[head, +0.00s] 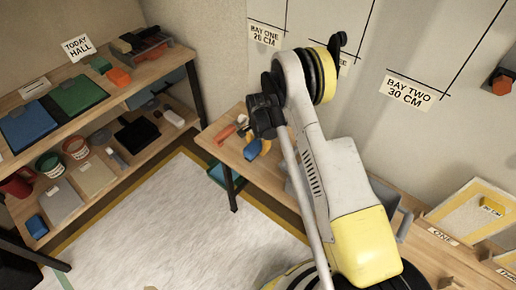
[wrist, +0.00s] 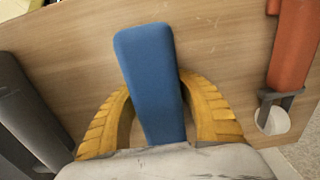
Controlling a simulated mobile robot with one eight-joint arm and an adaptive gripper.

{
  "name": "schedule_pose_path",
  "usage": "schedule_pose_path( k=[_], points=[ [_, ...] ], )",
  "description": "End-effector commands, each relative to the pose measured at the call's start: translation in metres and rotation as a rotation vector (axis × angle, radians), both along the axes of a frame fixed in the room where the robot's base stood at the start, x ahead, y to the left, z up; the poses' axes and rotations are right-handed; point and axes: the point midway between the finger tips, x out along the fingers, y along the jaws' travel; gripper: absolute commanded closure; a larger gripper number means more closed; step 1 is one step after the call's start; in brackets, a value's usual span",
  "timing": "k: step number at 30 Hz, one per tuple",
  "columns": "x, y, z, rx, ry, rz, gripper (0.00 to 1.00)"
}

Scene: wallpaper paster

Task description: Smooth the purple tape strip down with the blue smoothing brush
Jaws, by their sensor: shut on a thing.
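The blue smoothing brush (wrist: 152,72) shows in the wrist view as a rounded blue block pointing away from me. My gripper (wrist: 156,90) has its yellow, ribbed fingers closed around it, one on each side. In the head view the blue brush (head: 251,150) is small, at the left end of the wooden bench, beside my yellow gripper fingers (head: 263,147). Whether it touches the bench top is hard to tell. No purple tape strip can be made out in either view.
An orange-handled tool (wrist: 291,45) lies right of the brush, a dark grey object (wrist: 28,110) left. The bench (wrist: 75,50) between is bare. Shelves (head: 130,83) with boxes and tubs stand left.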

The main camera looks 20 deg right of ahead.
Motion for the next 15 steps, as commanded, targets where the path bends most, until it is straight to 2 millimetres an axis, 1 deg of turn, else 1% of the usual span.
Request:
schedule_pose_path(
  k=[1,2,3,4,11,13,15],
  points=[
    [0.0,0.0,0.0004,0.0,0.0,0.0,1.0],
    [0.0,0.0,0.0003,0.0,0.0,0.0,0.62],
    [0.0,0.0,0.0003,0.0,0.0,0.0,0.49],
    [0.0,0.0,0.0003,0.0,0.0,0.0,0.45],
    [0.0,0.0,0.0005,0.0,0.0,0.0,0.45],
    [0.0001,-0.0001,0.0027,0.0,0.0,0.0,0.45],
    [0.0,0.0,0.0089,0.0,0.0,0.0,0.45]
  ],
)
